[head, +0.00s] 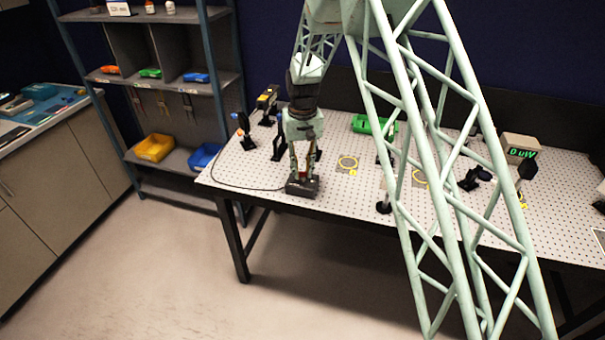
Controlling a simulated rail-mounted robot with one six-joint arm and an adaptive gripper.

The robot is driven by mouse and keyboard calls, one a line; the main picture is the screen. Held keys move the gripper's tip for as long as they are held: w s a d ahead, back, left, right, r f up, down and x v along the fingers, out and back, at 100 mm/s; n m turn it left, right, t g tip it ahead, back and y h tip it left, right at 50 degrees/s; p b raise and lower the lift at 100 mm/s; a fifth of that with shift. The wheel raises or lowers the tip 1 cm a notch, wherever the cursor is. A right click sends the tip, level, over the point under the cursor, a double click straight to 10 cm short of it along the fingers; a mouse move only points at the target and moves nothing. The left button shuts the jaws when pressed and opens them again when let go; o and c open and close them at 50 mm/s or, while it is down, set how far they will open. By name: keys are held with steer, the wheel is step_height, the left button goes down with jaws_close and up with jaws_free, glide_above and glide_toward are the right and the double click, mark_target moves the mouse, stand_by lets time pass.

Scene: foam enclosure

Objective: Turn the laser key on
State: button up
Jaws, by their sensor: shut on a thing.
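A small dark box (302,189) sits at the front left edge of the perforated table, with a cable running from it to the left. My gripper (302,174) points straight down onto the top of this box, its fingers closed on a small part there, which looks like the laser key. The key is mostly hidden between the fingers, and its turn position cannot be seen. A meter (522,150) at the right shows a green "0 uW". A black and yellow device (267,99), perhaps the laser, stands at the table's back left.
The perforated table (340,192) holds several dark optics mounts, yellow rings and a green tray (372,124) behind my gripper. My lattice arm hides part of the table's middle. A shelf rack (180,86) with coloured bins stands at the left. The floor in front is clear.

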steer(key=m+b, duration=0.1)
steer(key=m, duration=0.4)
steer(key=shift+b, duration=0.4)
steer(key=shift+m, duration=0.4)
steer(key=o, duration=0.8)
steer(key=shift+o, duration=0.2)
steer(key=shift+r, duration=0.15)
step_height(320, 180, up, 12)
stand_by(0.6)
